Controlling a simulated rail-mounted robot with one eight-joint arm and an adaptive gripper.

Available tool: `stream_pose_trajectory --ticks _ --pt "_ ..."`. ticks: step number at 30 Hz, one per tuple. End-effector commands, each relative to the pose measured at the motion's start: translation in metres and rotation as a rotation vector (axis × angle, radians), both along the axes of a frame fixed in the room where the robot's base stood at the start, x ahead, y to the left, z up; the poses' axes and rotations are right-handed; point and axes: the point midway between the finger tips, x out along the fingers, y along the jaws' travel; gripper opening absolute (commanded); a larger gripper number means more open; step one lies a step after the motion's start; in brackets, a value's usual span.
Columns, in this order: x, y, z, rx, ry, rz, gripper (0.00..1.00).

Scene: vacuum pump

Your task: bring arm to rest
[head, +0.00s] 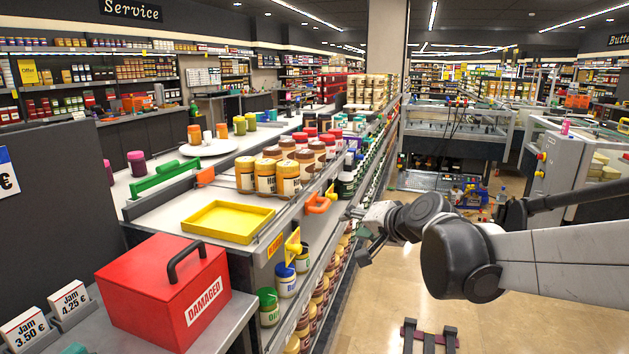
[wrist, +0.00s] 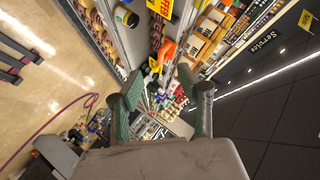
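My arm reaches in from the right in the head view, over the aisle. My gripper (head: 360,234) hangs beside the shelf front, close to the orange handle (head: 319,203), with a gap that I cannot judge. In the wrist view my gripper (wrist: 160,103) shows two greenish fingers spread wide apart, with nothing between them. The wrist view is rolled sideways, with shelves and the ceiling beyond the fingers.
The shelf counter holds a yellow tray (head: 228,220), jars (head: 265,176) and a green handle (head: 164,178). A red DAMAGED box (head: 165,290) stands at front left. The aisle floor (head: 385,290) is mostly clear, with a dark slatted object (head: 428,338) low down.

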Motion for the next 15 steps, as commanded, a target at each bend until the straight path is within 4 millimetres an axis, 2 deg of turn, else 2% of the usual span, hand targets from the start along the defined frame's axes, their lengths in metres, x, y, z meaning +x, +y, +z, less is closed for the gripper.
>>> stream_pose_trajectory --ticks 1,7,15 --pt "-0.018 -0.003 0.004 -0.042 0.009 0.011 0.36" --pt "-0.083 -0.019 0.003 -0.213 0.052 0.056 0.36" --pt "-0.171 -0.048 -0.01 -0.442 0.122 0.106 0.36"
